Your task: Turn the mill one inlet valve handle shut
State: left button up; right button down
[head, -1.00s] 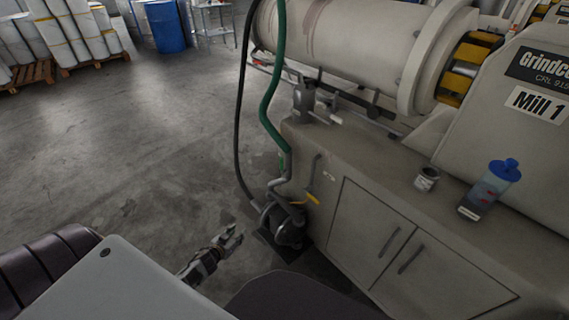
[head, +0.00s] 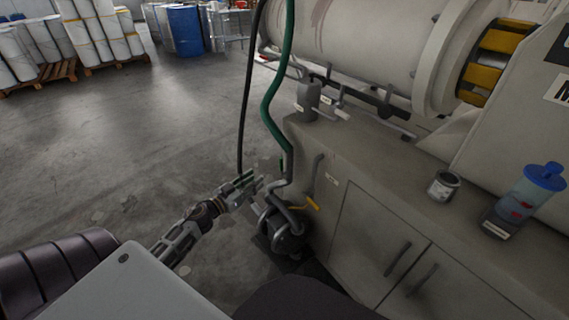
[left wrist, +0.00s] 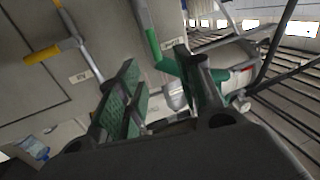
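A yellow lever handle (head: 305,204) shows at the pump (head: 285,235) at the cabinet's left end. A yellow handle on a grey pipe also shows in the left wrist view (left wrist: 42,54). I cannot read which valve it belongs to. A green hose (head: 270,105) runs down to a grey pipe beside the pump; a green part (left wrist: 154,45) shows ahead of the fingers in the wrist view. My left gripper (head: 247,186) is just left of the pipe and pump. Its green-padded fingers (left wrist: 160,95) are apart with nothing clearly held between them. My right gripper is out of view.
The mill cabinet (head: 375,210) has doors and two grey door handles. A tin (head: 443,186) and a blue-capped bottle (head: 524,200) stand on its top. A dark hose (head: 246,95) hangs left of the green one. The floor (head: 130,140) to the left is clear.

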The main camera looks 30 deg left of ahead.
aim_at(280, 159)
pick_arm(q)
jog(key=shift+w+d+r, duration=0.1)
jog(key=shift+d+r, duration=0.3)
jog(key=shift+r, duration=0.35)
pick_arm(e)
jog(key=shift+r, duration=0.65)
pick_arm(q)
jog(key=shift+w, duration=0.1)
jog(key=w, duration=0.3)
jog(key=w+d+b, duration=0.1)
jog(key=w, duration=0.3)
jog(key=w+d+b, duration=0.1)
jog(key=w, duration=0.3)
jog(key=shift+d, duration=0.1)
jog(key=shift+w+d, duration=0.15)
jog(key=shift+w, duration=0.65)
jog(key=shift+w+b, duration=0.3)
jog(key=shift+w, duration=0.1)
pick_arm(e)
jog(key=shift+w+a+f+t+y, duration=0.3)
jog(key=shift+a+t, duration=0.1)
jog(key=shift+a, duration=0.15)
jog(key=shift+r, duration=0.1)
